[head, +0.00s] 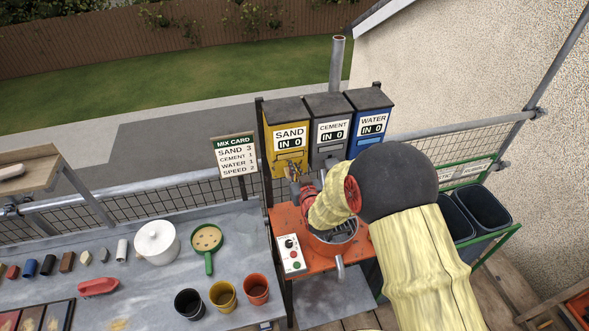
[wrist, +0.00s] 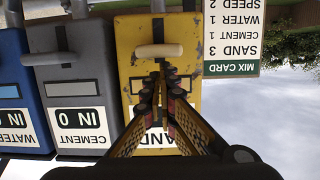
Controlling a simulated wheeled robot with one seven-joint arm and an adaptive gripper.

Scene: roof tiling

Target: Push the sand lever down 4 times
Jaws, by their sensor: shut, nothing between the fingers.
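The yellow sand dispenser (head: 281,165) stands at the left of three bins, and its label reads "SAND IN 0". In the wrist view, which is upside down, the same yellow dispenser (wrist: 128,85) fills the middle. Its lever has a cream bar handle (wrist: 158,51) lying level across the slot. My gripper (wrist: 164,68) is shut and empty, its fingertips close to the middle of the handle. I cannot tell whether they touch it. In the head view my gripper (head: 293,172) is in front of the sand dispenser, and the lever is mostly hidden there.
The grey cement (head: 331,115) and blue water (head: 374,112) bins stand to the right, both reading 0. A mix card (head: 235,158) at the left reads sand 3, cement 1, water 1. An orange mixer stand (head: 290,222) with a drum sits below my arm.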

